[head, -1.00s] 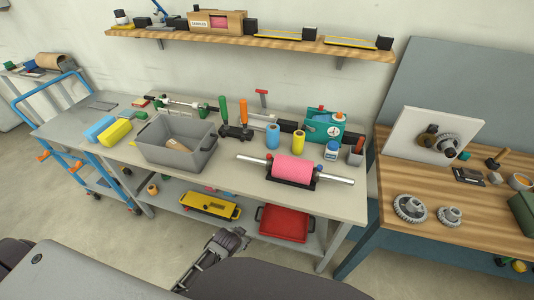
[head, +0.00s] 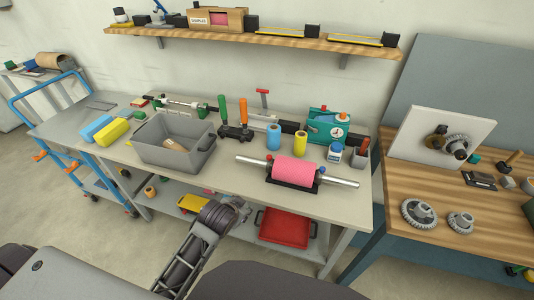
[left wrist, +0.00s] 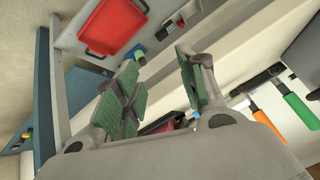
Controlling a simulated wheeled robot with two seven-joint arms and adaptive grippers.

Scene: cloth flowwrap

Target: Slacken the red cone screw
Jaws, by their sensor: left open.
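I cannot make out a red cone screw for certain. A pink roll (head: 296,170) sits on a metal shaft (head: 339,181) in a dark cradle on the grey bench. A small red T-shaped piece (head: 262,92) stands at the back of the bench. My left gripper (head: 240,206) is in front of the bench's front edge, left of and below the roll. In the left wrist view, the gripper (left wrist: 158,60) has its green-padded fingers apart, with nothing held between the tips. A pinkish-red piece (left wrist: 163,126) shows partly behind the fingers; I cannot tell what it is. My right gripper is not in view.
A grey bin (head: 172,145), green- and orange-handled tools (head: 243,110), blue and yellow rolls (head: 273,137) and a teal device (head: 329,124) crowd the grey bench (head: 235,183). A red tray (head: 285,228) lies on the lower shelf. A wooden table with gears (head: 418,214) stands right.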

